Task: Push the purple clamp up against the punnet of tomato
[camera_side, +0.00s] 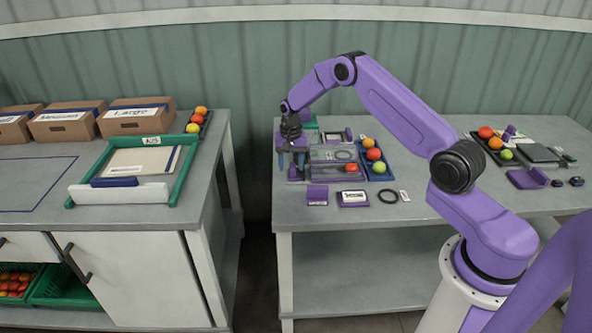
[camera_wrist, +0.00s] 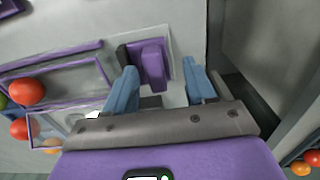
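The purple clamp (camera_wrist: 152,64) stands on a pale plate in the wrist view, framed between my fingertips. It is largely hidden by the fingers in the side view. My gripper (camera_side: 292,168) points down near the table's left edge. In the wrist view its two blue fingers (camera_wrist: 162,86) are apart, with no visible grip on the clamp; contact cannot be told. The clear, purple-rimmed punnet (camera_side: 322,155) lies just right of my gripper in the side view, with a red tomato inside. In the wrist view the punnet (camera_wrist: 88,70) lies left of the clamp, with a gap between.
A blue tray (camera_side: 388,178) of tomatoes stands right of the punnet. In front lie a purple block (camera_side: 317,192), a labelled purple-edged piece (camera_side: 353,198), a black ring (camera_side: 388,196) and a small tag (camera_side: 404,196). The table edge is close on the left.

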